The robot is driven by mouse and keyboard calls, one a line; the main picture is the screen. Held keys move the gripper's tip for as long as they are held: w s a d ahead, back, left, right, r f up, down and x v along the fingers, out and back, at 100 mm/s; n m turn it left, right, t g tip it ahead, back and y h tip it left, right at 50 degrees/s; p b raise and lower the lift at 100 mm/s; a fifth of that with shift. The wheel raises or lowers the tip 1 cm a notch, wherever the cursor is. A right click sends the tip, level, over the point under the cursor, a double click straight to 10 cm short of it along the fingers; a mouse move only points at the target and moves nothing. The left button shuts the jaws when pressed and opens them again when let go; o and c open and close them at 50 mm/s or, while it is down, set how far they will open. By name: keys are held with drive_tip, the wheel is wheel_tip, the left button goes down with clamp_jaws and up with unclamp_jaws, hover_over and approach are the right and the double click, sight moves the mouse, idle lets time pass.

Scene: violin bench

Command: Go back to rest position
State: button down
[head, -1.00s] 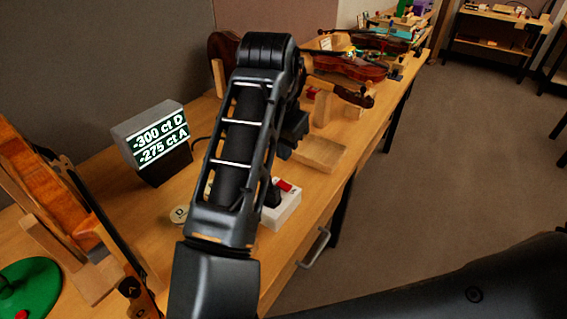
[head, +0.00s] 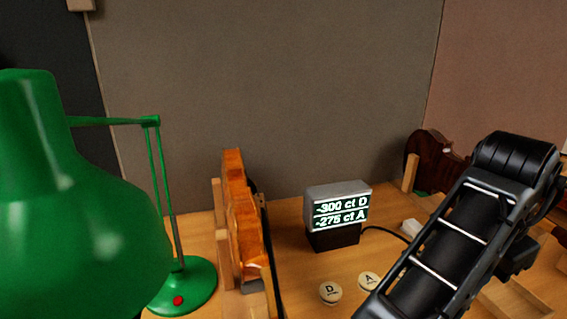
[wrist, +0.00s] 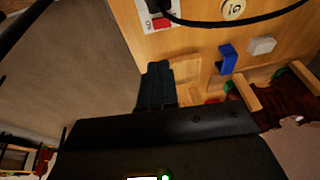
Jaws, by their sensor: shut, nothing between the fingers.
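My gripper (wrist: 157,85) shows in the wrist view as dark fingers held together with nothing between them. They are seen against the edge of the workbench and a shallow wooden tray (wrist: 187,72); their height above it cannot be told. In the head view my black arm rises at the right side, and the fingertips cannot be made out there.
In the head view a green lamp (head: 80,235) fills the left. Beside it stand an orange-brown violin (head: 241,225), a display (head: 338,206) reading -300 ct D and -275 ct A, and knobs D (head: 330,292) and A (head: 369,281). A dark violin (head: 436,160) is behind my arm.

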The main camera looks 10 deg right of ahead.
drive_tip(key=d+r+n+t+h, duration=0.3)
drive_tip(key=d+n+h, duration=0.1)
drive_tip(key=d+h, duration=0.15)
drive_tip(key=d+r+n+t+h, duration=0.2)
drive_tip(key=d+n+t+h, duration=0.15)
drive_tip(key=d, duration=0.35)
drive_tip(key=s+a+f+n+t+y, duration=0.4)
drive_tip(key=s+a+f+n, duration=0.15)
drive_tip(key=a, duration=0.25)
drive_tip(key=s+a+f+n+t+y, duration=0.3)
drive_tip(key=s+a+f+n+y, duration=0.2)
drive_tip(key=a+f+n, duration=0.3)
drive_tip(key=s+a+r+m+y, duration=0.1)
drive_tip(key=s+a+m+y, duration=0.2)
drive_tip(key=s+a, duration=1)
drive_tip(key=s, duration=0.4)
drive_tip(key=shift+s+a+r, duration=0.2)
drive_tip(key=shift+a, duration=0.1)
